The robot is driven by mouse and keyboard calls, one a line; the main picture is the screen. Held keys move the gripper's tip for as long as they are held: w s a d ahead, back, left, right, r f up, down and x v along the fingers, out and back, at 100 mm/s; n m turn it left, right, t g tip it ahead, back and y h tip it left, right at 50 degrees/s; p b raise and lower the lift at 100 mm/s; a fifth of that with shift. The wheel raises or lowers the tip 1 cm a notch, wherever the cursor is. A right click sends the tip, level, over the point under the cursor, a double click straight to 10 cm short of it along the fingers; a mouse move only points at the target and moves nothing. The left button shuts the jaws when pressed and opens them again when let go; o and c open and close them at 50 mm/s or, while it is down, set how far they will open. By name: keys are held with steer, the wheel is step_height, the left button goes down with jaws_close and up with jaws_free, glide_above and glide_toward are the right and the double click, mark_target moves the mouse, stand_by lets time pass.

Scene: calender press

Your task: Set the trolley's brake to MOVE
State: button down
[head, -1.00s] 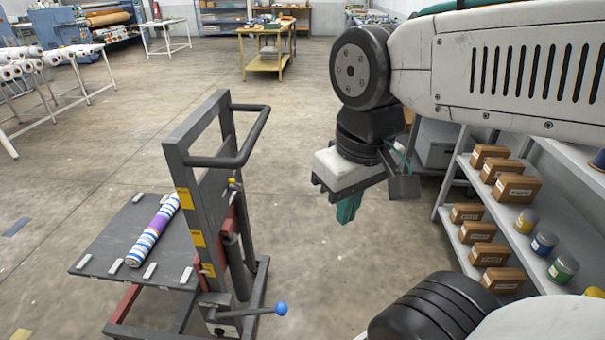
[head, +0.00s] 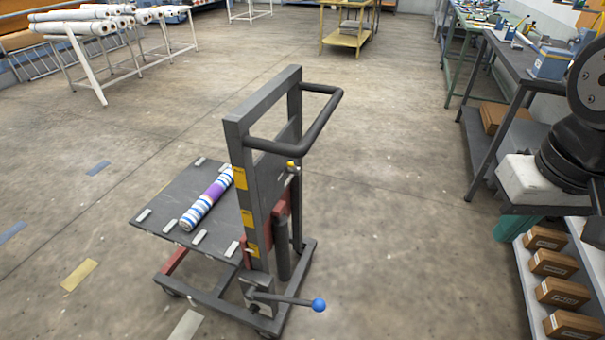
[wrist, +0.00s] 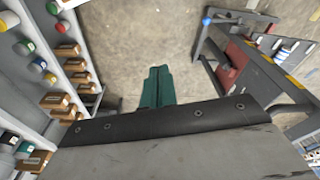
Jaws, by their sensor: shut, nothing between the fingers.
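The trolley (head: 250,140) stands on the floor in the middle of the head view, with a dark mast, a loop handle (head: 325,105) and a flat platform (head: 180,190). A lever with a blue ball knob (head: 318,305) sticks out to the right low on it. A small yellow knob (head: 291,164) sits higher on the mast. I cannot read any MOVE mark. My gripper, with green fingers (wrist: 156,86), is shut and empty. It is partly seen at the right of the head view, well apart from the trolley. The blue knob also shows in the wrist view (wrist: 207,21).
A striped roll (head: 207,200) lies on the platform. A shelf with brown boxes (head: 555,263) stands at the right, close to my gripper. Workbenches (head: 510,50) stand behind it. White rolls on a rack (head: 90,25) are at the back left. Floor between trolley and shelf is clear.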

steer(key=w+a+f+m+t+y, duration=0.15)
steer(key=w+a+f+m, duration=0.25)
steer(key=w, duration=0.5)
steer(key=w+a+f+m+t, duration=0.3)
steer(key=w+a+f+m, duration=0.1)
steer(key=w, duration=0.4)
steer(key=w+a+f+m+t+y, duration=0.15)
steer(key=w+a+f+m, duration=0.25)
steer(key=w, duration=0.5)
steer(key=w+a+f+m+t, duration=0.2)
steer(key=a+f+m+t, duration=0.1)
steer(key=a+f+m, duration=0.2)
steer(key=w+a+f+m+t+y, duration=0.1)
steer(key=w+a+f+m+t, duration=0.2)
steer(key=a+f+m, duration=0.3)
step_height(320, 180, down, 3)
steer(key=shift+f+m+y, duration=0.1)
steer(key=shift+m+y, duration=0.2)
steer(key=shift+m, duration=0.8)
steer(key=shift+w, duration=0.1)
